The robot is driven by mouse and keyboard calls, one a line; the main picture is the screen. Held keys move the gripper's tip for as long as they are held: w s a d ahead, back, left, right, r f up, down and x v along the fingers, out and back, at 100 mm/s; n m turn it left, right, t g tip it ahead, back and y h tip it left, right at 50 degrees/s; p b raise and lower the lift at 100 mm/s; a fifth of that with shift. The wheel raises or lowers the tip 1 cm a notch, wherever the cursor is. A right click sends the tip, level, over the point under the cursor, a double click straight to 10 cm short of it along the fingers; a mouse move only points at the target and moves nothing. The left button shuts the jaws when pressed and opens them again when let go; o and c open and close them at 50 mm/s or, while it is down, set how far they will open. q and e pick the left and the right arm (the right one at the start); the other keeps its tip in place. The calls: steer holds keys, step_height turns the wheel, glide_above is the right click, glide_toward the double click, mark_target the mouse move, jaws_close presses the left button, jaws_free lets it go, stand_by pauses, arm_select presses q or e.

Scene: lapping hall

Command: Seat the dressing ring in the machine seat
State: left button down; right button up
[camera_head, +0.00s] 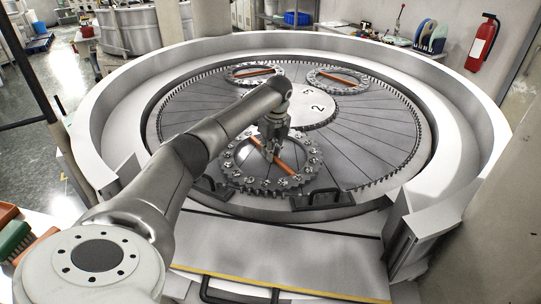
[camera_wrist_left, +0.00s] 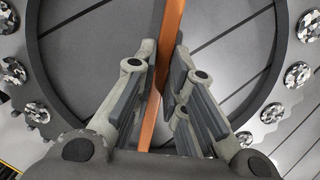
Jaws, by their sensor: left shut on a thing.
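The dressing ring (camera_head: 309,158) is a dark toothed ring with faceted studs and an orange bar (camera_head: 287,164) across its middle. It is at the near side of the big lapping plate (camera_head: 375,145); I cannot tell whether it rests fully on it. My left gripper (camera_head: 271,150) is over the ring's middle and shut on the orange bar. In the left wrist view the fingers (camera_wrist_left: 163,70) close on both sides of the bar (camera_wrist_left: 172,25), inside the ring (camera_wrist_left: 278,50). The fingers and arm hide part of the ring. My right gripper is not in view.
Two similar rings (camera_head: 255,66) (camera_head: 338,73) with orange bars lie farther back on the plate. A central disc (camera_head: 318,103) bears the numbers 2 and 3. A high grey rim (camera_head: 462,130) surrounds the machine. Black handles (camera_head: 322,199) stand at the near edge.

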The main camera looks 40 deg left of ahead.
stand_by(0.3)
arm_select(q)
steer(key=shift+w+r, duration=0.1)
steer(key=shift+r, duration=0.1)
